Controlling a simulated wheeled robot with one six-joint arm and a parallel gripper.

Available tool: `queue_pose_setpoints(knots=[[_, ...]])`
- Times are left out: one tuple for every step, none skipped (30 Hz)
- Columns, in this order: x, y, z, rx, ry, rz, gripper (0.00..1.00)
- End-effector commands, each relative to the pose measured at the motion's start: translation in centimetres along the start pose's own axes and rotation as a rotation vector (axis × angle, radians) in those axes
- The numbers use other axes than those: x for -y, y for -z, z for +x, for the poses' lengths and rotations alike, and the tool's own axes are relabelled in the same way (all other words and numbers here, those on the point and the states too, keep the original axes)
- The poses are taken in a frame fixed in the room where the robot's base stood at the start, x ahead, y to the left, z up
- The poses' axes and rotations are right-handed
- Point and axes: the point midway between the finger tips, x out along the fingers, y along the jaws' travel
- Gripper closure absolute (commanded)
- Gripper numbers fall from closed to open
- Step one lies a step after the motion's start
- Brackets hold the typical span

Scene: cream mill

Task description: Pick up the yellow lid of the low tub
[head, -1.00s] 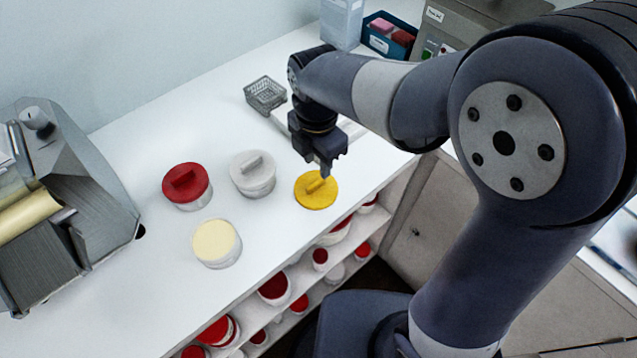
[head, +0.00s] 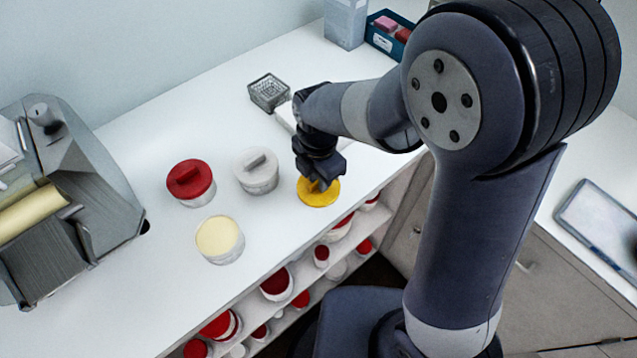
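The yellow lid (head: 319,196) lies flat near the front edge of the white counter, at the right of the group of tubs. A low tub filled with cream-coloured stuff (head: 219,238) stands uncovered to the left of the lid. My gripper (head: 317,184) points down right over the yellow lid, at the height of its raised handle. The gripper hides the handle and its own fingertips, so I cannot tell whether the fingers are open or shut on it.
A tub with a red lid (head: 190,181) and a tub with a white lid (head: 256,172) stand close by on the left. A wire basket (head: 268,92) is behind. A grey machine (head: 70,200) stands at far left. Shelves with several tubs are below the counter edge.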

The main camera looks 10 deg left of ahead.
Motion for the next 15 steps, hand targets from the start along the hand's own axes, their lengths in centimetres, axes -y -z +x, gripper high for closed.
queue_pose_setpoints(knots=[[-0.01,0.00,-0.02,0.000,0.000,0.000,0.84],[-0.01,0.00,-0.02,0.000,0.000,0.000,0.87],[-0.01,0.00,-0.02,0.000,0.000,0.000,0.90],[-0.01,0.00,-0.02,0.000,0.000,0.000,0.92],[-0.01,0.00,-0.03,0.000,0.000,0.000,0.95],[-0.01,0.00,-0.03,0.000,0.000,0.000,0.98],[-0.01,0.00,-0.03,0.000,0.000,0.000,1.00],[-0.01,0.00,-0.03,0.000,0.000,0.000,1.00],[-0.01,0.00,-0.03,0.000,0.000,0.000,1.00],[-0.01,0.00,-0.03,0.000,0.000,0.000,1.00],[-0.01,0.00,-0.03,0.000,0.000,0.000,1.00],[-0.01,0.00,-0.03,0.000,0.000,0.000,1.00],[-0.01,0.00,-0.03,0.000,0.000,0.000,1.00],[-0.01,0.00,-0.03,0.000,0.000,0.000,1.00],[-0.01,0.00,-0.03,0.000,0.000,0.000,1.00]])
